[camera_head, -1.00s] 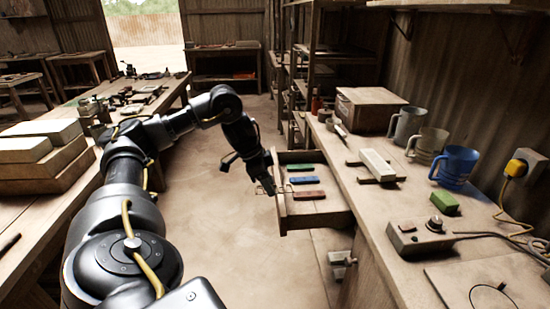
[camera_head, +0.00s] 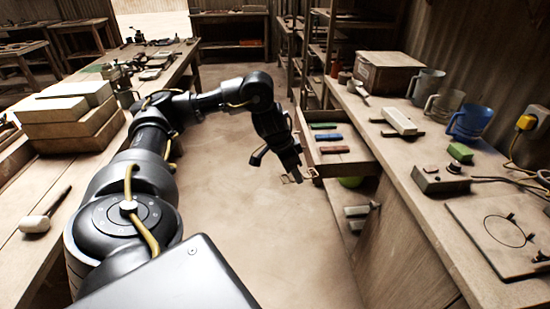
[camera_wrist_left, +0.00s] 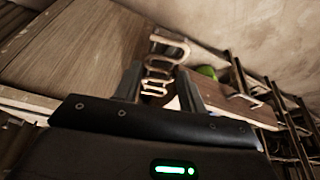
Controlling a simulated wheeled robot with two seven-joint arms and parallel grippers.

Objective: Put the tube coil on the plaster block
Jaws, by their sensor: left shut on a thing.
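My left gripper (camera_head: 290,172) hangs over the open floor just left of the pulled-out drawer's front. In the left wrist view, its two fingers (camera_wrist_left: 160,88) are shut on a bent, serpentine metal piece, which I take for the tube coil (camera_wrist_left: 167,45). In the head view the coil (camera_head: 291,179) is a thin outline below the fingertips. A pale block, probably the plaster block (camera_head: 400,121), lies on dark supports on the right bench, well away from the coil. My right gripper is not in view.
The open drawer (camera_head: 350,166) holds green, blue and red bars; its handle (camera_wrist_left: 243,98) is near my left gripper. The right bench carries mugs (camera_head: 469,122), a box (camera_head: 388,72) and a control box (camera_head: 440,180). Pale-topped blocks (camera_head: 55,109) are stacked on the left bench.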

